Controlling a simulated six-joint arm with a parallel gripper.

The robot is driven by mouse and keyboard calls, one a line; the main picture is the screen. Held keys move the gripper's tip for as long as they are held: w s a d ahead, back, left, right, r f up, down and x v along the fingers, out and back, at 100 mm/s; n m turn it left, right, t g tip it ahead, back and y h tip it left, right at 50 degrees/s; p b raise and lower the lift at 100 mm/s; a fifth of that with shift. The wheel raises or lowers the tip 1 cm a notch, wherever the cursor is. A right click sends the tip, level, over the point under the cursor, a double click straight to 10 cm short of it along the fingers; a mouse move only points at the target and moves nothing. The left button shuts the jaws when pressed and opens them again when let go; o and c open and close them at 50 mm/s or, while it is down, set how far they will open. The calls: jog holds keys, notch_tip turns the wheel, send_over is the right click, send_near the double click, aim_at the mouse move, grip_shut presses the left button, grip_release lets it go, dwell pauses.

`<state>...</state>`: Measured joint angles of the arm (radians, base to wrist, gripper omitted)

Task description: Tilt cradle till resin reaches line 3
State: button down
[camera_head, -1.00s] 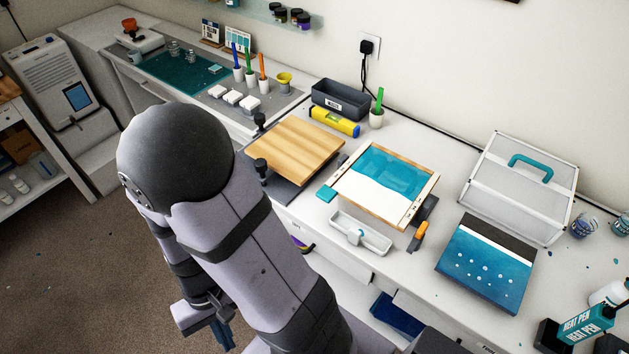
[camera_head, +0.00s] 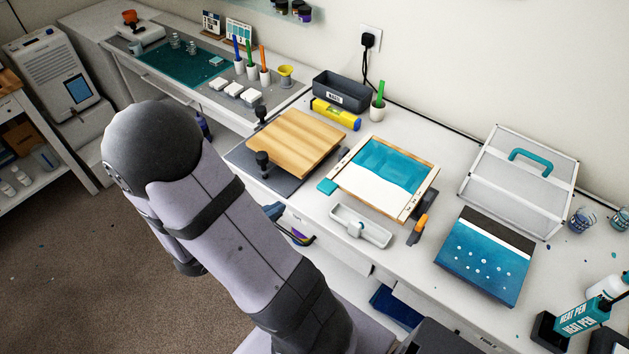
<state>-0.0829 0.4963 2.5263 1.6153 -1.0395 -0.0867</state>
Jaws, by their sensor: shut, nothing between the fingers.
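The cradle (camera_head: 421,199) is a wood-edged frame on the worktop, right of centre. Teal resin (camera_head: 395,166) covers its far part, and the near part is bare white. The resin's near edge is uneven. Small dark marks show on the right rail, too small to read as line numbers. A teal tab (camera_head: 327,187) sticks out at the near left corner. An orange-handled piece (camera_head: 420,223) sits by the near right corner.
A wooden board (camera_head: 296,138) on a dark clamped base lies left of the cradle. A white trough (camera_head: 360,226) sits in front. A blue panel (camera_head: 487,258) and a silver case (camera_head: 521,184) stand right. A yellow level (camera_head: 335,114) and a grey bin (camera_head: 342,91) are behind.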

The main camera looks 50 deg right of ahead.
notch_tip(320, 180, up, 7)
jog(key=s+d+g+h, duration=0.1)
jog(key=s+d+h, duration=0.1)
jog(key=h, duration=0.1)
jog(key=shift+s+d+f+m, duration=0.2)
jog(key=shift+d+m, duration=0.1)
jog(key=shift+d, duration=0.1)
jog(key=shift+d, duration=0.1)
jog(key=d+f+p, duration=0.3)
jog(key=d+f, duration=0.3)
jog(key=d, duration=0.3)
jog(key=shift+d+f+p, duration=0.2)
jog(key=shift+d+p, duration=0.05)
jog(key=shift+p, duration=0.05)
dwell(0.3)
